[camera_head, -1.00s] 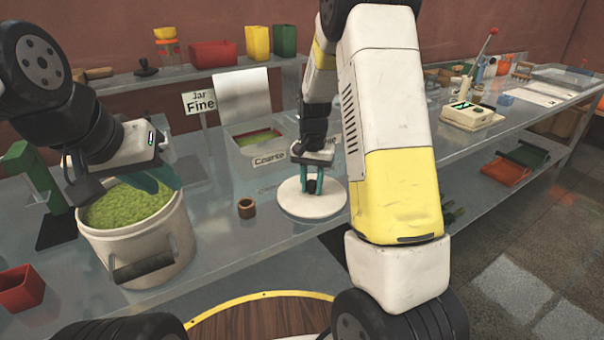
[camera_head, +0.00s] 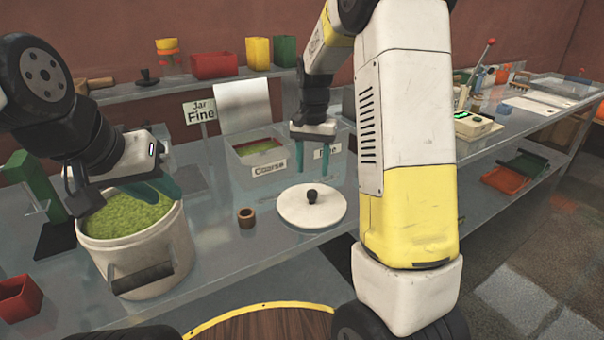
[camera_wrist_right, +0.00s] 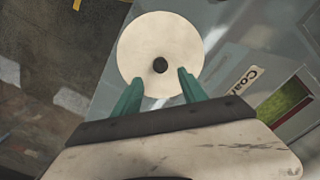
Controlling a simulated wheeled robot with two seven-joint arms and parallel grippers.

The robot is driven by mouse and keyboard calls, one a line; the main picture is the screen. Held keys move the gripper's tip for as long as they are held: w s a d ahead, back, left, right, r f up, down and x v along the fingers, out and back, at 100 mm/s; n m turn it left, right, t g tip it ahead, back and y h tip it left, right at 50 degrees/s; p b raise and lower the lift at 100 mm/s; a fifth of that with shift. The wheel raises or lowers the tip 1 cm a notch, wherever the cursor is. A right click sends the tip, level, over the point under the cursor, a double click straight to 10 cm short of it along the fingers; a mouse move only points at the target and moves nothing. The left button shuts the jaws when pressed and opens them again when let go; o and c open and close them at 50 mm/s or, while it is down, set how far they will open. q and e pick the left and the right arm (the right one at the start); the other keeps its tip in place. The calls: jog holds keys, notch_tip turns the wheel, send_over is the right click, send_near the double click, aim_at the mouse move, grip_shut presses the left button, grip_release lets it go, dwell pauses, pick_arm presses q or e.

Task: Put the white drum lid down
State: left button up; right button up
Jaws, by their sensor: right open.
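The white drum lid (camera_head: 300,209) lies flat on the metal bench, its dark knob (camera_head: 311,196) facing up. It also shows whole in the right wrist view (camera_wrist_right: 150,40), beyond my fingertips. My right gripper (camera_head: 313,165) is open and empty, above and behind the lid, apart from the knob. The white drum (camera_head: 150,260) stands uncovered at the left, filled with green powder (camera_head: 125,217). My left gripper (camera_head: 150,195) is over the drum's rim with its teal fingers pointing down to the right; I cannot tell how far they are apart.
A small brown ring (camera_head: 246,217) stands between drum and lid. Behind are a box labelled Coarse (camera_head: 285,161) and a Jar Fine sign (camera_head: 200,110). A red cup (camera_head: 18,298) is at the front left. A scale-like device (camera_head: 470,122) stands further right.

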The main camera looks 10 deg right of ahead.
jog(key=s+r+n+t+y, duration=0.2)
jog(key=s+r+n+t, duration=0.1)
jog(key=s+r, duration=0.95)
jog(key=s+a+n+t, duration=0.2)
jog(key=s+t, duration=0.1)
jog(key=s, duration=0.8)
jog(key=shift+s+n, duration=0.3)
jog(key=shift+s, duration=0.1)
